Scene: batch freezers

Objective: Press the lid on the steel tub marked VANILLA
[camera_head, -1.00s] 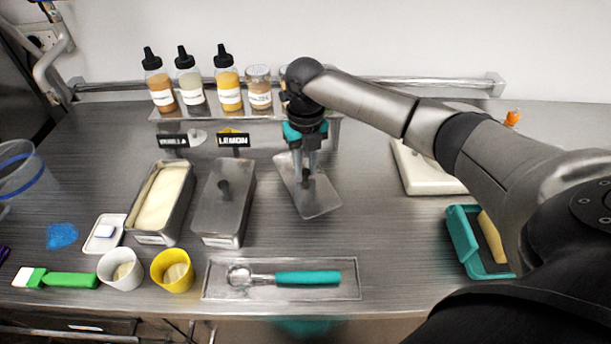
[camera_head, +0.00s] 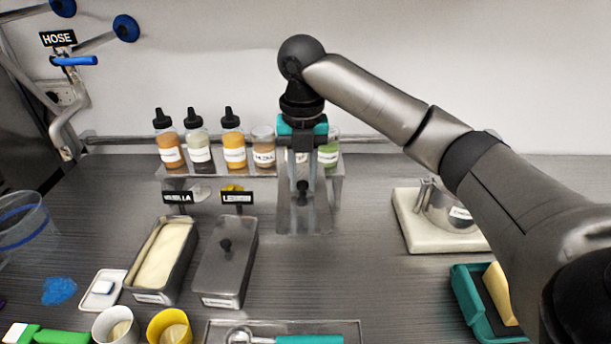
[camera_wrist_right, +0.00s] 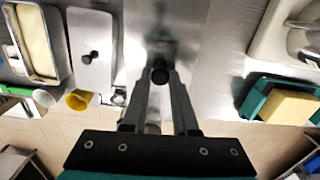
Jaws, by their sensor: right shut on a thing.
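The tub also shows at the upper left of the right wrist view (camera_wrist_right: 62,62). My right gripper (camera_head: 302,186) is shut on the dark knob of a flat steel lid (camera_head: 318,218), to the right of the tubs. The lid hangs above the counter, apart from the tub. In the right wrist view the fingertips (camera_wrist_right: 160,76) meet at the knob. My left gripper is not in view.
A lidded steel tub (camera_head: 222,270) stands right beside the open one. Behind are signs and a rack with squeeze bottles (camera_head: 233,145) and jars. White (camera_head: 112,325) and yellow (camera_head: 168,328) cups stand in front.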

